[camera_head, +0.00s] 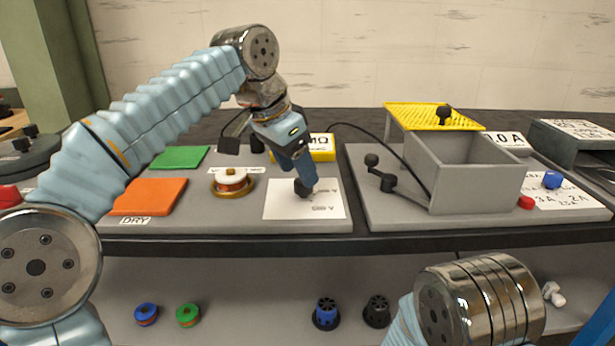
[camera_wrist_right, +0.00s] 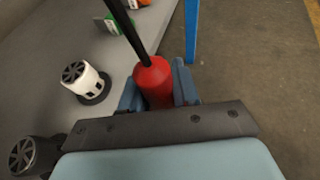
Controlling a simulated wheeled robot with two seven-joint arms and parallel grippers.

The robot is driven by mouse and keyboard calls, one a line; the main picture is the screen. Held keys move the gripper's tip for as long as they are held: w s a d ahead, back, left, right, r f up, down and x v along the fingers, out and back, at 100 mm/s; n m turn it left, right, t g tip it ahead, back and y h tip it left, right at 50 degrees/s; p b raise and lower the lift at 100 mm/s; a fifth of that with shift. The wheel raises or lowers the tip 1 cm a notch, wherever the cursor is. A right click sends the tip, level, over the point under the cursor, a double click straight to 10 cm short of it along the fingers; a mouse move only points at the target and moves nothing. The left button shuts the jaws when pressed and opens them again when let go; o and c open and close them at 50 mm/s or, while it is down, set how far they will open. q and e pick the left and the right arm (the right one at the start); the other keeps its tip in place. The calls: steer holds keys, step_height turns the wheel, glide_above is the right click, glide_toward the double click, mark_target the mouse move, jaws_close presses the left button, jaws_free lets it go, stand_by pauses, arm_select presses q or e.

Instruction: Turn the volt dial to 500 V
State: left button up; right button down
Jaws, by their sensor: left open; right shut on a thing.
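A white printed card (camera_head: 283,212) lies on the grey panel in the head view, its lettering too small to read surely. A small dark knob-like part (camera_head: 304,187) shows over the card; I cannot tell whether it is the volt dial. My left gripper (camera_head: 302,176) points down at it, open, and hides what lies behind; contact cannot be told. In the right wrist view, my right gripper (camera_wrist_right: 158,88) is shut on a red cylindrical handle (camera_wrist_right: 152,78) with a black rod.
A yellow box (camera_head: 322,153) stands behind my left gripper. Orange (camera_head: 150,196) and green (camera_head: 180,157) pads and a brass-based spool (camera_head: 232,182) are left. A grey open box (camera_head: 465,172) stands right. The right wrist view shows a white cylinder (camera_wrist_right: 84,82) on the shelf.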

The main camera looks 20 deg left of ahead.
mark_target(303, 192)
arm_select(q)
steer(key=shift+x, duration=1.6)
steer(key=c, duration=1)
